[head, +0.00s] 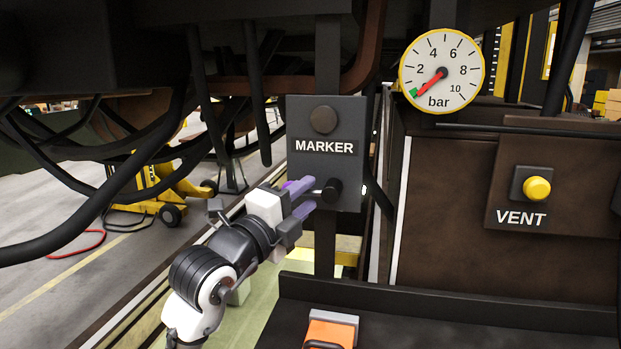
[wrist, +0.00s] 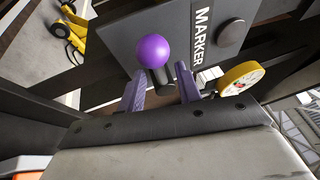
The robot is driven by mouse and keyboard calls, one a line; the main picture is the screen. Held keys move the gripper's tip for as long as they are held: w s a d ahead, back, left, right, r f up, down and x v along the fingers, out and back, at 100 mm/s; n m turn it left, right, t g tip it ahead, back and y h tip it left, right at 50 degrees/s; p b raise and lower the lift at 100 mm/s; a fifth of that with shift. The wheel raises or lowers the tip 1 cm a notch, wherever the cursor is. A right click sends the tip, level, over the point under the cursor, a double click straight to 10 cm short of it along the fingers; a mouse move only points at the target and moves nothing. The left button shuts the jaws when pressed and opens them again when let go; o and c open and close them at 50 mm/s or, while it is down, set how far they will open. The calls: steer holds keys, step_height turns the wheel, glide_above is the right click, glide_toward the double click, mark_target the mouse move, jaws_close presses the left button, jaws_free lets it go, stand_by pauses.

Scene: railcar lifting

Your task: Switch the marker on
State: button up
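The MARKER box (head: 325,150) is a grey panel with a dark round lamp (head: 323,119) above its label and a switch with a black round base (head: 331,190) below it. A short metal lever sticks out of the base towards my gripper. In the wrist view the box (wrist: 185,25) shows with a purple ball knob (wrist: 153,50) in front of it. My gripper (head: 302,197) is at the switch. Its purple fingers stand apart on either side of the lever (wrist: 163,80), near the knob. I cannot tell whether either finger touches it.
A pressure gauge (head: 441,70) at the upper right has its red needle at the low, green end. A yellow VENT button (head: 537,189) is on the brown panel further right. Black hoses (head: 110,190) hang at the left. An orange item (head: 331,331) is at the bottom.

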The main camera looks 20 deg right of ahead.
steer(key=shift+p+x, duration=0.3)
steer(key=shift+x, duration=0.9)
jaws_close()
